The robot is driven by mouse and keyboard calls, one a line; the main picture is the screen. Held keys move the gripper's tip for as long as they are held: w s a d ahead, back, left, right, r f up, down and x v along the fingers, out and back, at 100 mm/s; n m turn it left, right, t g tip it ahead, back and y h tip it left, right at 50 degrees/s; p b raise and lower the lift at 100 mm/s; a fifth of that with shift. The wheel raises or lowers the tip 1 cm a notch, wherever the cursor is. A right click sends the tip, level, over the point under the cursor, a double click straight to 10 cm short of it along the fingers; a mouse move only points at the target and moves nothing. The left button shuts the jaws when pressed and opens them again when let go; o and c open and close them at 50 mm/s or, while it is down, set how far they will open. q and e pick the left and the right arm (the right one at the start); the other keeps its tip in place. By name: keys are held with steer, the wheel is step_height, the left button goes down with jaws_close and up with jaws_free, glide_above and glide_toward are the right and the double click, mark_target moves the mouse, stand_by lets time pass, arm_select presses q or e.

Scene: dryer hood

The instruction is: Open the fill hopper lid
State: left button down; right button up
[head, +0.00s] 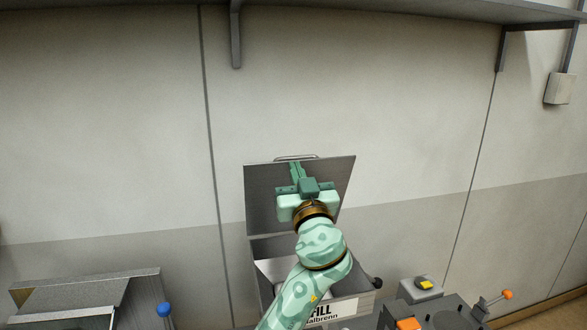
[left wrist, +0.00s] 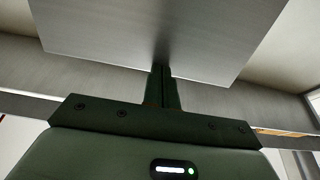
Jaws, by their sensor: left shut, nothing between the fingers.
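The fill hopper lid (head: 262,190) is a grey metal panel standing raised at the back of the hopper, with a thin handle (head: 296,157) along its top edge. The hopper (head: 262,246) below is open at the top, and its front carries a white label reading FILL (head: 322,312). My left gripper (head: 294,168) is shut and empty in front of the lid's inner face. In the left wrist view the shut fingers (left wrist: 162,72) reach the lid's surface (left wrist: 150,35) and seem to touch it. My arm hides part of the hopper. My right gripper is not in view.
A grey metal unit with a blue knob (head: 164,310) stands at the lower left. At the lower right are a box with a yellow button (head: 425,284) and an orange-tipped lever (head: 507,294). A shelf (head: 380,10) runs overhead along the wall.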

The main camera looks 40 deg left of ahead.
arm_select(q)
steer(key=shift+d+r, duration=0.1)
steer(key=shift+d, duration=0.1)
steer(key=b+x, duration=0.3)
steer(key=x, duration=0.2)
steer(key=shift+w+a+r, duration=0.1)
steer(key=shift+w+a, duration=0.05)
steer(key=shift+a, duration=0.2)
steer(key=w+a+r+g, duration=0.1)
steer(key=w+a, duration=0.3)
steer(key=shift+a+h, duration=0.3)
steer(key=shift+a, duration=0.05)
